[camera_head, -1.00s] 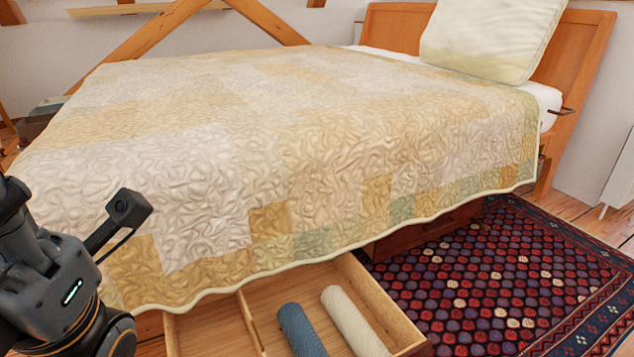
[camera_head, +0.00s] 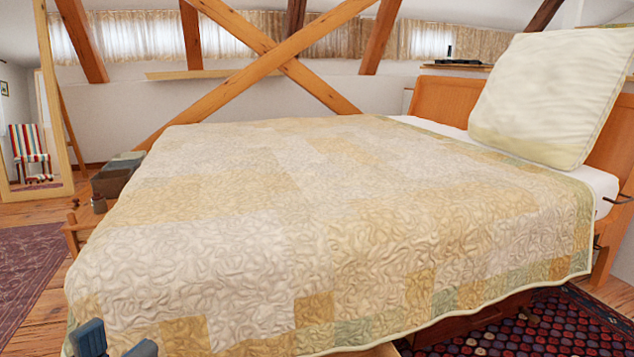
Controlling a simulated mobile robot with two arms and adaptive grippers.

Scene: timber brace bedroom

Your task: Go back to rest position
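My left gripper (camera_head: 115,345) shows only at the bottom left edge of the head view. Its two blue-grey fingertips stand apart, with nothing seen between them. They are in front of the near left corner of the bed's patchwork quilt (camera_head: 300,215). The rest of the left arm is below the frame. My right gripper is not in view.
The bed fills the middle, with a pale pillow (camera_head: 545,98) leaning at the wooden headboard (camera_head: 445,100). Patterned rugs lie at right (camera_head: 560,325) and left (camera_head: 28,270). Wooden floor shows at left. A sliver of drawer wood (camera_head: 382,351) shows at the bottom.

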